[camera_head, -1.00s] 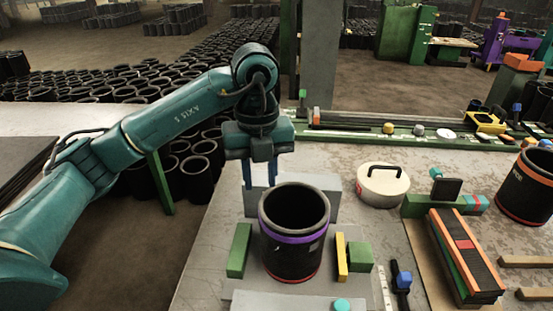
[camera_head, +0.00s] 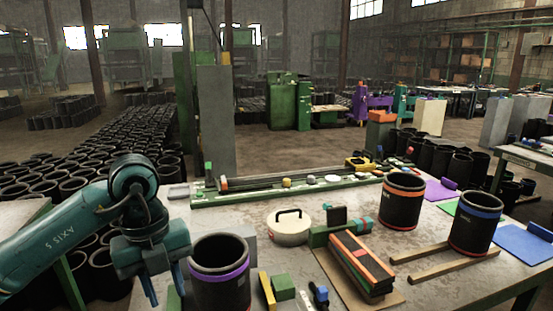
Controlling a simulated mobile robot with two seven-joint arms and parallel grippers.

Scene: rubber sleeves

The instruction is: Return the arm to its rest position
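My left arm comes in from the left, teal with "AXIS 5" on its link. My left gripper (camera_head: 166,284) points down at the left edge of the table, just left of a black sleeve with a purple band (camera_head: 221,277). Its two blue fingers are apart, with nothing seen between them; the sleeve stands upright, apart from the fingers as far as I can tell. My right arm and gripper are not in view.
Green and yellow blocks (camera_head: 267,290) stand beside the purple-banded sleeve. A round cream lidded pot (camera_head: 289,228), a striped block stack (camera_head: 361,264), an orange-banded sleeve (camera_head: 402,201) and a blue-banded sleeve (camera_head: 475,223) stand to the right. Many black sleeves stand on the floor behind.

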